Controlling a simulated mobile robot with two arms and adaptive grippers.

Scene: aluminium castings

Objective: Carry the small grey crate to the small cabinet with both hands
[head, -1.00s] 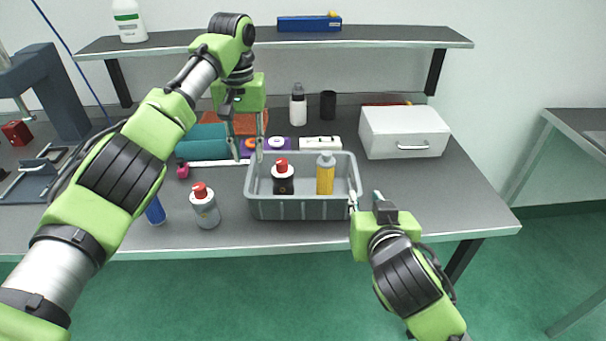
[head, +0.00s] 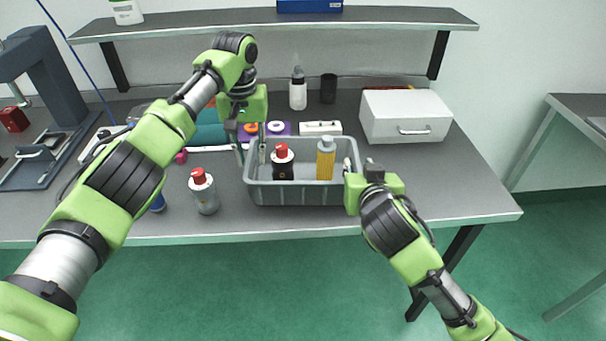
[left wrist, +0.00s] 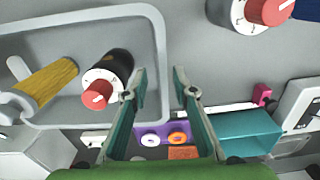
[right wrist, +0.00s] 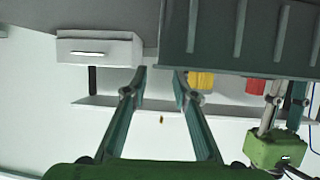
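The small grey crate (head: 300,194) stands on the bench near its front edge. Inside stand a black bottle with a red cap (head: 283,165) and a yellow bottle with a grey cap (head: 325,160). My left gripper (head: 250,160) points down at the crate's left wall; in the left wrist view its open fingers (left wrist: 159,80) lie either side of the rim (left wrist: 162,50). My right gripper (head: 349,168) is at the right wall; in the right wrist view its fingers (right wrist: 161,75) are apart near the crate's edge; contact is unclear. The small white cabinet (head: 390,108) stands behind, right.
A grey bottle with a red cap (head: 205,195) stands left of the crate. A teal box (head: 208,135), a white bottle (head: 298,92) and a black cup (head: 328,88) are behind. A shelf (head: 200,27) spans above. The bench's right front (head: 440,190) is clear.

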